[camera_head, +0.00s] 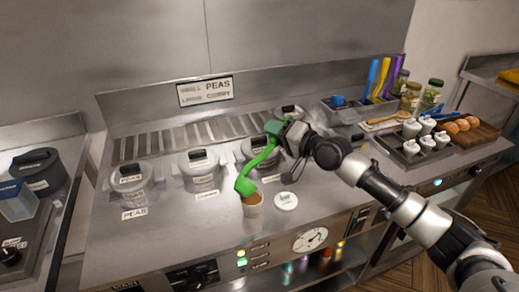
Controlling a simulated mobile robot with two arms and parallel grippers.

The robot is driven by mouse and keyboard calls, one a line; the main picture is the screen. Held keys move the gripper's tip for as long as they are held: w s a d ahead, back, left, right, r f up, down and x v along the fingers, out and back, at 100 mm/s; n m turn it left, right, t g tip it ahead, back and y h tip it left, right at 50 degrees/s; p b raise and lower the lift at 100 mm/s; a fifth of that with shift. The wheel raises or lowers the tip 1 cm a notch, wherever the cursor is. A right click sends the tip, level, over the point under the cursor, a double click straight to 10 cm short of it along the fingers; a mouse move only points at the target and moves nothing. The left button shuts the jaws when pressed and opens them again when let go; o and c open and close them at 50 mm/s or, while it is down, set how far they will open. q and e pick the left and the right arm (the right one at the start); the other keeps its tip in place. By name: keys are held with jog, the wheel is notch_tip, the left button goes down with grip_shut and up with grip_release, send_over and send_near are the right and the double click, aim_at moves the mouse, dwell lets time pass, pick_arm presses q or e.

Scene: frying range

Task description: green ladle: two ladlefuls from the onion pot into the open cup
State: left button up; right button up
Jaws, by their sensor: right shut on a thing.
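My right gripper (292,133) is shut on the upper end of the green ladle (262,158). The ladle slants down to the left, and its bowl (245,186) hangs at the rim of the open cup (253,208). I cannot tell whether the bowl touches the cup. Orange-brown content shows in the cup. A round white lid (286,201) lies flat to the cup's right. Several lidded pots stand in the counter, including the peas pot (131,180), a middle pot (202,172) and one behind the ladle (255,150). I cannot read which is the onion pot. My left gripper is out of view.
The counter's front left is clear.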

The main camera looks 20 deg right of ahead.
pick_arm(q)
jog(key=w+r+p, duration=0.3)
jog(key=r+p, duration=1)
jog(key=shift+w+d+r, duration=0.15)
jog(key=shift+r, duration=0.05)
pick_arm(e)
jog(key=s+a+r+n+t, duration=0.1)
jog(key=s+a+r+n, duration=0.7)
jog(key=a+n, duration=0.4)
jog(key=shift+h, duration=0.3)
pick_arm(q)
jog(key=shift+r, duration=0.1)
pick_arm(e)
jog(key=shift+w, duration=0.1)
